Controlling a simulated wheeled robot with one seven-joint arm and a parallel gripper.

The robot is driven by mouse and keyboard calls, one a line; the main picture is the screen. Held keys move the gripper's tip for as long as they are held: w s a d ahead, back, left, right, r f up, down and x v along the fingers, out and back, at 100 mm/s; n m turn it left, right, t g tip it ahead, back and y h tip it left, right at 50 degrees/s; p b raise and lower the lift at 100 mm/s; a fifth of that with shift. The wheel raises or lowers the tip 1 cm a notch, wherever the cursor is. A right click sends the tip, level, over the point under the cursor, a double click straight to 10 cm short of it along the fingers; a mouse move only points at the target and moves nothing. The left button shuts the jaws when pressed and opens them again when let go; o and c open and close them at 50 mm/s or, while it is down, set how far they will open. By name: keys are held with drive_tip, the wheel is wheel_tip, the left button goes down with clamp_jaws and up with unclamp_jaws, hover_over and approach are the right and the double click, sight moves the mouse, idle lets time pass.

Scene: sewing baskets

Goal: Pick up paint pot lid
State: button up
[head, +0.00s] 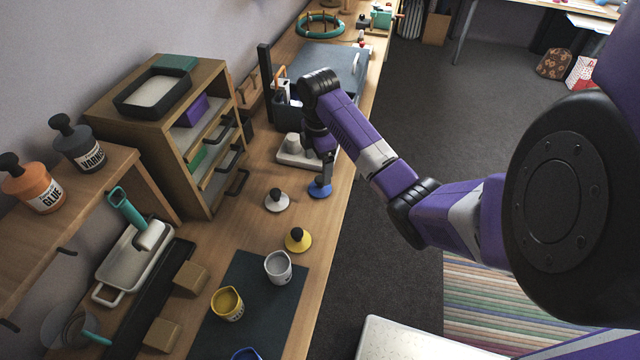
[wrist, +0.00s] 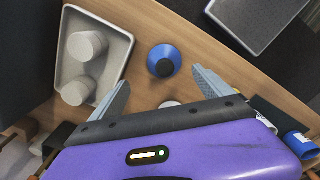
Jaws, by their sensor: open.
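Three paint pot lids with black knobs lie on the wooden bench: a blue lid (head: 320,190), a white lid (head: 277,203) and a yellow lid (head: 299,243). My gripper (head: 324,162) is open and empty above the blue lid. In the wrist view, the blue lid (wrist: 165,54) shows just beyond the gap between the fingertips (wrist: 159,78), apart from both fingers. The white lid (wrist: 170,104) is partly hidden by my gripper body there. A yellow pot (head: 228,305), a white pot (head: 279,268) and a partly cut-off blue pot (head: 245,354) stand open on a dark mat.
A pale tray (head: 292,160) with light round pieces lies close beside my gripper; it also shows in the wrist view (wrist: 116,62). A wooden drawer unit (head: 190,150) stands at the left. The bench between the lids is clear.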

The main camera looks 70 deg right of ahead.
sight(320, 178)
drive_tip(key=shift+s+d+f, duration=0.1)
drive_tip(key=shift+s+f, duration=0.15)
drive_tip(key=f, duration=0.4)
drive_tip(key=f+p, duration=0.1)
drive_tip(key=f, duration=0.2)
drive_tip(key=shift+s+a+f, duration=0.1)
drive_tip(key=shift+s+a, duration=0.1)
drive_tip(key=shift+a, duration=0.15)
drive_tip(key=c, duration=1.4)
